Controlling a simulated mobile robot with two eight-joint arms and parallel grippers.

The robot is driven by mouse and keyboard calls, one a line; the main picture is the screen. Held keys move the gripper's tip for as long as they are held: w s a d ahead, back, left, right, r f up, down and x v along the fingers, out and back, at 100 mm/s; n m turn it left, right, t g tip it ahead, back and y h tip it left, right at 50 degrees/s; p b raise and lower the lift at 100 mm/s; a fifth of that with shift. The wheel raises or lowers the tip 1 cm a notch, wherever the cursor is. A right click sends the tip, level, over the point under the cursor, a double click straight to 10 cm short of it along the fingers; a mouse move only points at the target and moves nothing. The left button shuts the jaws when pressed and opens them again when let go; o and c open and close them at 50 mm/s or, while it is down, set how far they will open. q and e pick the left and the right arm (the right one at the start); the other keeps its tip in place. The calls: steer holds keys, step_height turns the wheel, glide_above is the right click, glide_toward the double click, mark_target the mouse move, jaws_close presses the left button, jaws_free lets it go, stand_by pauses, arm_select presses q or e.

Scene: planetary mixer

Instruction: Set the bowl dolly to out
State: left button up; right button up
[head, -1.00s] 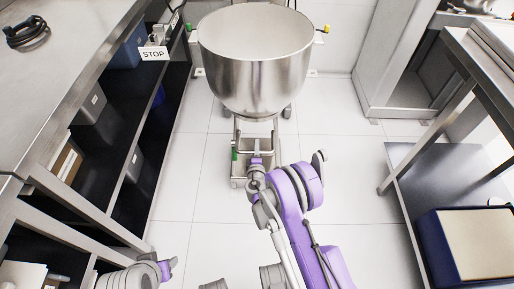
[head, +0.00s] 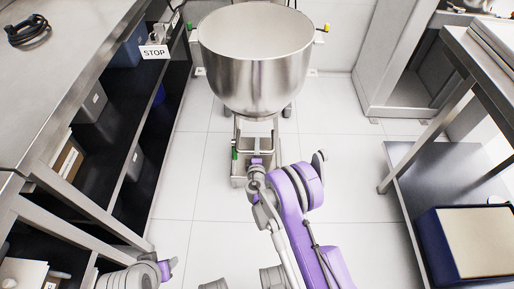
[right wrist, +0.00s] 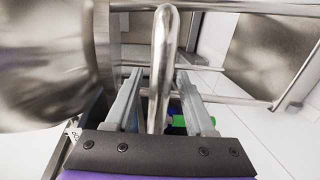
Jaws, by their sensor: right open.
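The bowl dolly (head: 239,180) is a low metal frame on the floor, carrying a large steel mixing bowl (head: 258,75). My right gripper (head: 257,160) is at the dolly's near end, in front of the bowl. In the right wrist view, its two grey fingers (right wrist: 160,78) are open, one on each side of a polished metal bar (right wrist: 163,40). Whether they touch it I cannot tell. The bowl's side (right wrist: 50,60) shows blurred at left there. My left gripper (head: 165,269) is partly in view at the lower left, its fingers not clear.
A steel bench with dark shelves (head: 120,190) runs along the left, with a STOP sign (head: 154,52) at its edge. A steel table (head: 400,165) with a blue bin (head: 436,250) stands at the right.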

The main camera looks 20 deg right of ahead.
steer(key=b+v, duration=0.1)
steer(key=v, duration=0.9)
steer(key=shift+s, duration=0.35)
steer(key=shift+a, duration=0.15)
